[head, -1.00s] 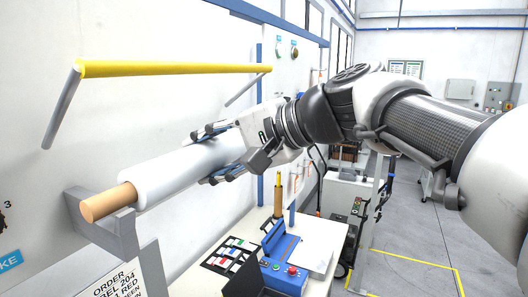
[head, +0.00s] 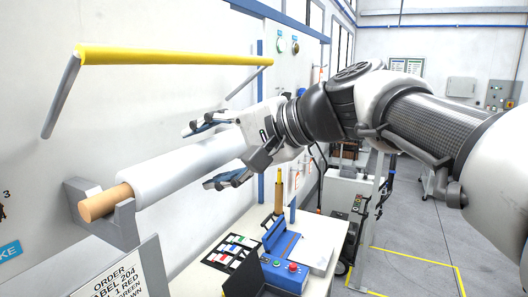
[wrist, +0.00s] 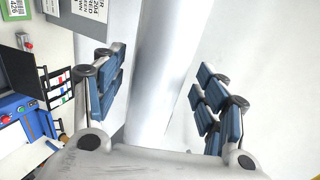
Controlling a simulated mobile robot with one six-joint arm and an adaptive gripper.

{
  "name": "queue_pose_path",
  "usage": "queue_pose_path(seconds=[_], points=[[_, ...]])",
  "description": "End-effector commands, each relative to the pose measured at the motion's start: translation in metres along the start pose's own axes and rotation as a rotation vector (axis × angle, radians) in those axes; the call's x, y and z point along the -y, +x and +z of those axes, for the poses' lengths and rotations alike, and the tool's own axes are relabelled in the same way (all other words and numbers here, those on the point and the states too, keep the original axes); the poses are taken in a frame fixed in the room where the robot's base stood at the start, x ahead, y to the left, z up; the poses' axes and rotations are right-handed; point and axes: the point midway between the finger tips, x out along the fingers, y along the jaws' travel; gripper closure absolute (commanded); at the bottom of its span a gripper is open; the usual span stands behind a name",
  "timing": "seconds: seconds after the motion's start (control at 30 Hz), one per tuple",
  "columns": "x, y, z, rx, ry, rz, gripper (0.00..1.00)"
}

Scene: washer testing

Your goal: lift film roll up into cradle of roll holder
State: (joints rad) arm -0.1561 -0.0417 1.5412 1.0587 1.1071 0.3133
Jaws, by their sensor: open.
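The film roll (head: 180,171) is a white cylinder with a tan core end (head: 104,203) sticking out at its near left. The core end rests in the grey cradle of the roll holder (head: 126,222) on the wall. The far end of the roll is hidden behind my gripper. My gripper (head: 216,152) is open, with its blue-padded fingers apart on both sides of the roll. In the wrist view the roll (wrist: 165,75) runs between the spread fingers, with gaps on both sides.
A yellow bar (head: 175,58) on grey arms juts from the wall above the roll. Below stands a table (head: 318,232) with a blue machine (head: 285,272), a tray of coloured pieces (head: 232,253) and an order sign (head: 120,275). Open floor lies to the right.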

Motion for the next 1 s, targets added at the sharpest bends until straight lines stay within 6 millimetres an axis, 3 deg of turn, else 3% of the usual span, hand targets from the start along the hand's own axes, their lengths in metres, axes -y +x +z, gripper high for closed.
queue_pose_path(seconds=[0.37,0.8,1.0], points=[[-0.001,-0.009,-0.001,-0.002,0.001,0.002,0.33],[-0.001,-0.096,-0.002,-0.005,0.001,0.001,0.33],[0.0,-0.117,-0.001,-0.002,0.001,0.001,0.33]])
